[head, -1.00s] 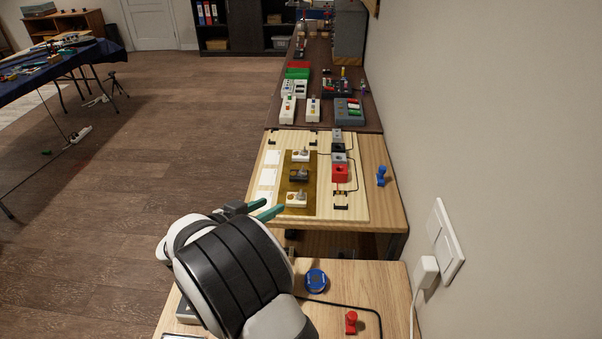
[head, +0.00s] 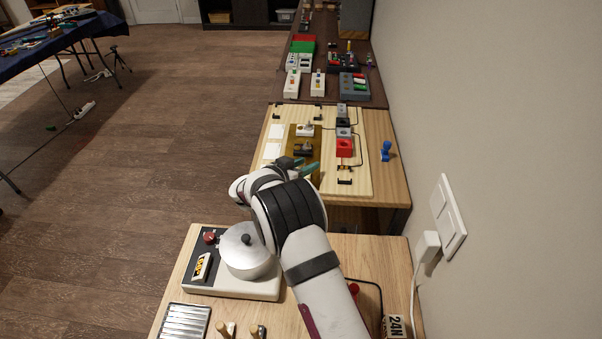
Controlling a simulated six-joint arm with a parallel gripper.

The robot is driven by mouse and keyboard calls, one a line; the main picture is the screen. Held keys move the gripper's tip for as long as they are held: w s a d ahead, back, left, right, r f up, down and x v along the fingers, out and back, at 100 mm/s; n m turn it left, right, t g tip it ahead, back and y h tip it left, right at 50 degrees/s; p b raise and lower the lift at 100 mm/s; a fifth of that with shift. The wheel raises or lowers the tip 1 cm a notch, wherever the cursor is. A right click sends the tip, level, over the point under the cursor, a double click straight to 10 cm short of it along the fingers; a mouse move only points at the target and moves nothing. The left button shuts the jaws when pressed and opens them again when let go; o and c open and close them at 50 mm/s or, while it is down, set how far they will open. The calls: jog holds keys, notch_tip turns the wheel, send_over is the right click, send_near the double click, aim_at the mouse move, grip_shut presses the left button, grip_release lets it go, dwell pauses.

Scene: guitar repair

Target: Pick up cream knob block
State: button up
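A cream knob block (head: 305,130) with a grey knob sits near the top of the gold plate (head: 318,149) on the wooden board. A dark knob block (head: 303,149) sits just below it. My gripper (head: 305,166), with teal-green fingertips, is over the lower part of the plate, just below the dark block. The lower cream block seen earlier does not show now; my gripper and wrist cover that spot. Whether the fingers touch or hold it cannot be told.
Right of the plate stand grey and red blocks (head: 344,148) with a black cable. A blue figure-like object (head: 386,151) stands near the wall. On the near table are a silver pot (head: 246,251) on a base and a metal grille (head: 184,322). White wall plates (head: 448,217) are at right.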

grip_shut()
